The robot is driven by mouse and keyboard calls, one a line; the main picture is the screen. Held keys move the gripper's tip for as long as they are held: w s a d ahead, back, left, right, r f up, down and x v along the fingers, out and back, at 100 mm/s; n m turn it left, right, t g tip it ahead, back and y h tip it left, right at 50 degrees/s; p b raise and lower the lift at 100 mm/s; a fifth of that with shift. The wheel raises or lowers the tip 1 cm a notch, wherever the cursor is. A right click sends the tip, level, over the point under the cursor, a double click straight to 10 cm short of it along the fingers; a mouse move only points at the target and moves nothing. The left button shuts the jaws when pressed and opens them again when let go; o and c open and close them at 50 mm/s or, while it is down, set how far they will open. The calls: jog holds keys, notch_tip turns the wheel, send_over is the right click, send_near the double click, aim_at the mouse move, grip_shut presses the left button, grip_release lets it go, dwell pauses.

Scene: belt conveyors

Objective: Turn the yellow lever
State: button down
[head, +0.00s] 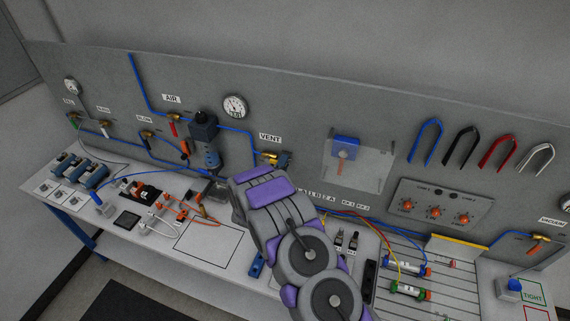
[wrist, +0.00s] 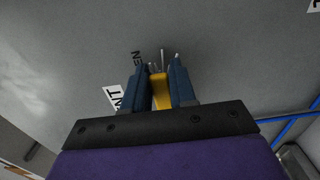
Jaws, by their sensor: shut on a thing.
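The yellow lever (wrist: 160,92) shows in the wrist view between the two dark blue fingers of my gripper (wrist: 162,85). The fingers stand upright on either side of it and are shut on it. In the head view a small yellow part of the lever (head: 267,155) shows just under the VENT label (head: 270,138). There, my grey and purple arm reaches up to the panel and hides much of the area below the lever. The lever's pivot and exact angle cannot be made out.
A dark filter unit (head: 205,140) stands left of the lever. A clear plate (head: 358,160) is to the right. The bench below holds several parts.

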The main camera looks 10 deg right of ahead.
jog(key=shift+w+a, duration=0.1)
jog(key=shift+a, duration=0.25)
jog(key=c, duration=1.4)
grip_release()
jog(key=o, duration=0.4)
jog(key=shift+a+f, duration=0.1)
jog(key=shift+a, duration=0.2)
jog(key=b+v, duration=0.2)
jog(key=v, duration=1.5)
jog(key=shift+b, duration=0.3)
jog(key=shift+a, duration=0.45)
